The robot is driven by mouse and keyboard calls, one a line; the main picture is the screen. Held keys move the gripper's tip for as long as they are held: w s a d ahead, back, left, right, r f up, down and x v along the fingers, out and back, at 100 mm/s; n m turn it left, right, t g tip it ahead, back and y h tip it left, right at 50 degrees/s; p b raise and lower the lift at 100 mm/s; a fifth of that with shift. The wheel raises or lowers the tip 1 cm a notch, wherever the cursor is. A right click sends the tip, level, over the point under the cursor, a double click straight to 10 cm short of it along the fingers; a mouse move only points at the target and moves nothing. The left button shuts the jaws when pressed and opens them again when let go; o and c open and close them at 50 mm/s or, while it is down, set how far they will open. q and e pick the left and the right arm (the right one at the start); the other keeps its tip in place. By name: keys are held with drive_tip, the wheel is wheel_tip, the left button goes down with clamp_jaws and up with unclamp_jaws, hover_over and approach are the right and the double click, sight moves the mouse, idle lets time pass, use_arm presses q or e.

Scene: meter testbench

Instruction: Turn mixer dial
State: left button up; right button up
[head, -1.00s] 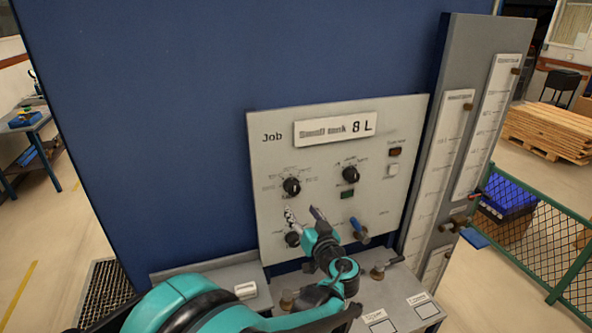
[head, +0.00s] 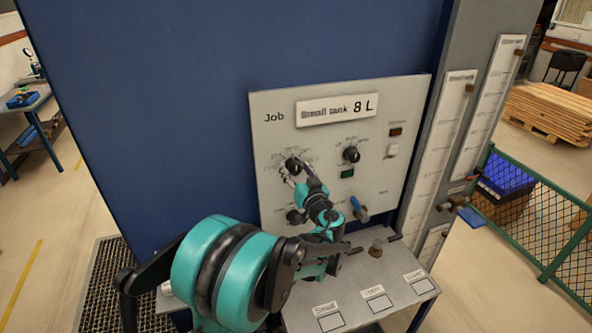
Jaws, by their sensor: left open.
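The grey control panel (head: 270,109) carries several black dials. The upper left dial (head: 293,165) has a printed scale around it. The upper right dial (head: 351,154) and the lower left dial (head: 296,216) are clear of the fingers. The small labels are too blurred to tell which one is the mixer dial. My left gripper (head: 297,175) is open, with its fingertips just below and around the lower side of the upper left dial. I cannot tell whether they touch it. My right gripper is not in view.
A blue-handled valve (head: 359,208) sticks out at the panel's lower right. A grey shelf (head: 352,284) with labelled squares and a metal fitting (head: 376,249) juts out below. Tall gauge boards (head: 448,130) stand at right. A sign (head: 337,109) reads "Small tank 8 L".

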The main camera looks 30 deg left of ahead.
use_arm(q)
drive_tip(key=c, duration=1.2)
drive_tip(key=shift+o, duration=0.2)
drive_tip(key=shift+m, duration=0.3)
drive_tip(key=m+b, duration=0.1)
drive_tip(key=m, duration=0.2)
drive_tip(key=m+b, duration=0.2)
drive_tip(key=m, duration=0.3)
drive_tip(key=m+b, duration=0.1)
drive_tip(key=m, duration=0.3)
drive_tip(key=shift+m, duration=0.4)
drive_tip(key=m, duration=0.4)
drive_tip(key=shift+m+b, duration=0.3)
drive_tip(key=shift+m, duration=0.1)
